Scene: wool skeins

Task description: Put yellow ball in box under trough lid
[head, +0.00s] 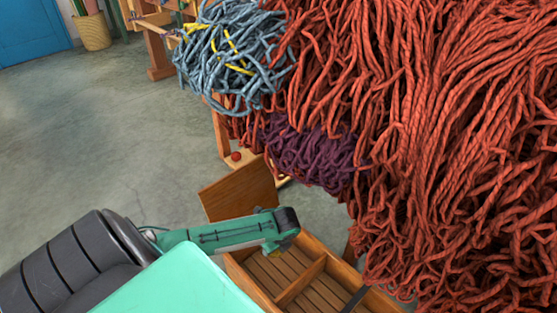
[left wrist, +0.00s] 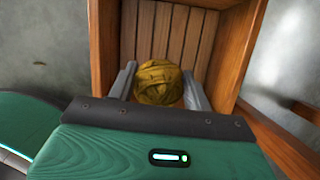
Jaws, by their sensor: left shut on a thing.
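A yellow ball of yarn (left wrist: 160,82) sits between the two grey fingers of my left gripper (left wrist: 162,92) in the left wrist view. The gripper is shut on it. Behind the ball are the slatted floor and wooden walls of an open box (left wrist: 238,45). In the head view the left gripper (head: 286,232) is over the left compartment of the box (head: 302,283), and the ball is mostly hidden. A brown wooden panel (head: 238,192), which looks like a raised lid, stands at the box's far left edge. I cannot tell whether the ball touches the floor.
Large red wool skeins (head: 430,120) hang over the right side, close to the box. A purple skein (head: 312,158) and a blue skein (head: 228,58) hang farther back. The grey floor at left is clear.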

